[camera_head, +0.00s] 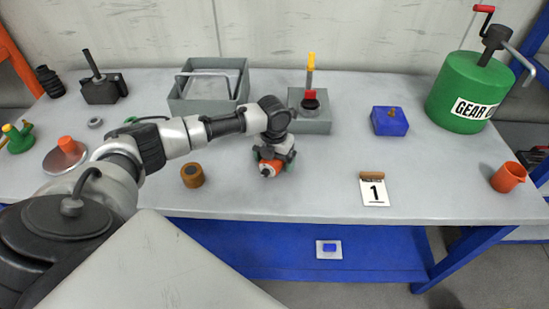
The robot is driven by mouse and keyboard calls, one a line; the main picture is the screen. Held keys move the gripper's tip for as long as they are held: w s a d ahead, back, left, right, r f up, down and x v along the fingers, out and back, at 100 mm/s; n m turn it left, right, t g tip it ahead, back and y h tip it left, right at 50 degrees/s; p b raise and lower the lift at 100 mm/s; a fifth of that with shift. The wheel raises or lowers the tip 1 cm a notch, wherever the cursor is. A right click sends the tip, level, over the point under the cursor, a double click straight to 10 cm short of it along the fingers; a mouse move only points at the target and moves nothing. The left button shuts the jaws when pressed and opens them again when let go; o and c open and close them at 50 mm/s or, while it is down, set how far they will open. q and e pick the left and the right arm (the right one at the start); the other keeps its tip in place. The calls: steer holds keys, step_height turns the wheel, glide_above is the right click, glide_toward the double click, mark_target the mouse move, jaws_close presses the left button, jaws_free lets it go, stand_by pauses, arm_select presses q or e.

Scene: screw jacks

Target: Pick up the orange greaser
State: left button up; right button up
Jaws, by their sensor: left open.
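The orange greaser (269,169), a small orange piece with a dark end, lies on the grey table near its front edge, at the middle of the head view. My left gripper (273,160) comes in from the left and points down over it. The gripper is open, with its fingers close around or beside the greaser. The gripper hides the upper part of the greaser, and I cannot tell whether the fingers touch it. My right gripper is not in view.
A brown cylinder (192,175) stands left of the greaser. A grey block with a yellow-topped lever (310,103) is behind. A card marked 1 (374,191), a blue box (389,121), an orange cup (508,177) and a green gear oil can (461,92) are to the right.

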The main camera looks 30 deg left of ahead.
arm_select(q)
steer(key=shift+c, duration=0.2)
steer(key=shift+r, duration=0.1)
steer(key=c, duration=1.1)
steer(key=shift+r, duration=0.1)
